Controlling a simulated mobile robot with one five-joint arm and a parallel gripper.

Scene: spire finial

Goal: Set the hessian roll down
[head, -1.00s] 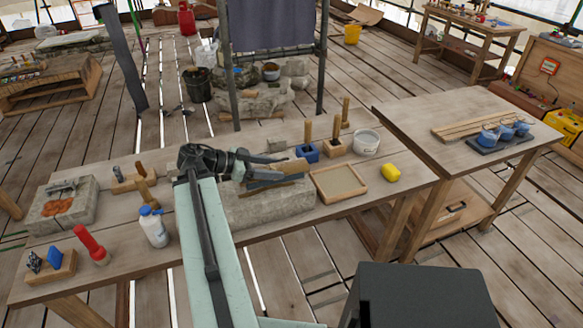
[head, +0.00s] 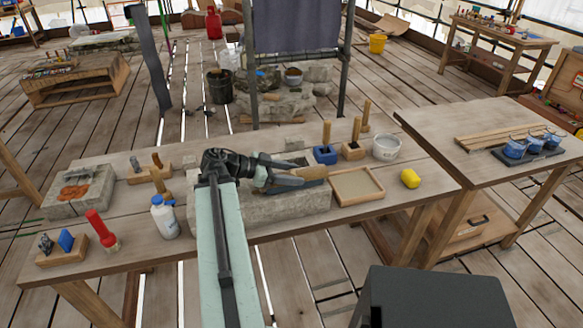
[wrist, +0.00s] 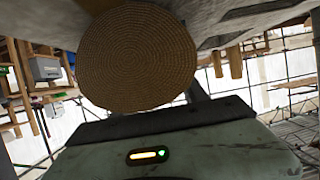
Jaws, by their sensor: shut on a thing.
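The hessian roll (head: 312,173) is a tan bundle at my gripper's jaws, over the grey stone block (head: 300,208) on the bench. In the wrist view, its round woven end (wrist: 137,57) fills the top middle. My gripper (head: 316,174) is shut on the roll. The jaws hide part of it in the head view. I cannot tell whether the roll's underside touches the stone.

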